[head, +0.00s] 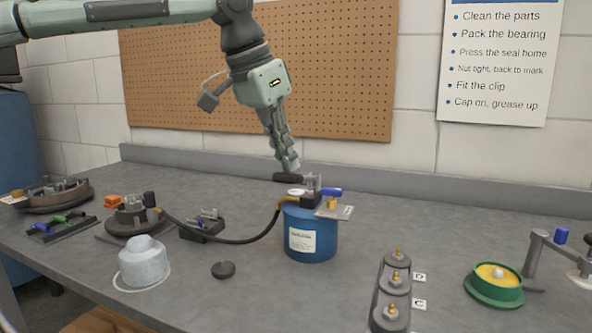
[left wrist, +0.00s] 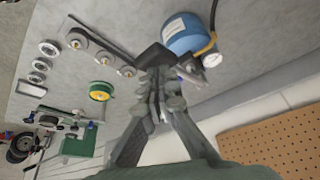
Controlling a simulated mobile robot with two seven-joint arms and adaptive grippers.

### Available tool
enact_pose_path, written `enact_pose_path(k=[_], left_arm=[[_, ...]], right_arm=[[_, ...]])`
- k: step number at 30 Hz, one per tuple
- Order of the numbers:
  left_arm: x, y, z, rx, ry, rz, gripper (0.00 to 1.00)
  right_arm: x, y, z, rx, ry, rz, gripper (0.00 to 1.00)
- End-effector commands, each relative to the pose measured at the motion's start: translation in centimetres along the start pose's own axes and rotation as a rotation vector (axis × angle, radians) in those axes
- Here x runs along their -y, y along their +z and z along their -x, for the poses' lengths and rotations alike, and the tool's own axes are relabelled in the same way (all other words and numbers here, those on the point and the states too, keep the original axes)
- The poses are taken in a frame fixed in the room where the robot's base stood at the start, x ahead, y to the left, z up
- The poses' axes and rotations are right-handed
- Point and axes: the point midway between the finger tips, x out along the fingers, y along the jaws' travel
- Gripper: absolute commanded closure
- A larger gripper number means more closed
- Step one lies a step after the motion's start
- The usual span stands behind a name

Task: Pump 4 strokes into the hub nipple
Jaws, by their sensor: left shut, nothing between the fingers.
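The blue grease pump (head: 310,245) stands on the bench with a white label, a metal head and a black lever handle (head: 287,177). My left gripper (head: 290,167) is shut and points down at the handle, touching it or just above it; I cannot tell which. In the left wrist view the shut fingers (left wrist: 160,78) end beside the black handle (left wrist: 154,55), near the blue pump (left wrist: 188,33). A black hose (head: 235,241) runs from the pump left to a coupler (head: 150,200) at the hub (head: 130,218). The nipple itself is too small to make out. My right gripper is not seen.
Several dark pieces with brass nipples (head: 391,285) stand in a row at the front right, beside letter tags. A green tub of yellow grease (head: 494,286) is further right. A whitish cap (head: 143,263) and a dark disc (head: 223,269) lie in front of the hose.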

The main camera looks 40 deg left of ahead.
Motion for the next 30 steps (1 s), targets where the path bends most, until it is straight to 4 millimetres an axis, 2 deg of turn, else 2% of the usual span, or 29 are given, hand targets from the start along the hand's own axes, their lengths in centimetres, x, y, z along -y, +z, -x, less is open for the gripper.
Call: enact_pose_path(k=[6, 20, 30], left_arm=[[-0.2, 0.8, -1.0, 0.002, 0.001, 0.0, 1.0], [-0.2, 1.1, -1.3, 0.002, 0.001, 0.0, 1.0], [-0.4, 2.0, -2.9, 0.002, 0.002, 0.001, 1.0]], right_arm=[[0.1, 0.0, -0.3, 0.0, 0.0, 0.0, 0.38], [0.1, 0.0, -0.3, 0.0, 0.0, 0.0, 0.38], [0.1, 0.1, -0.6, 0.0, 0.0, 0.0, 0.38]])
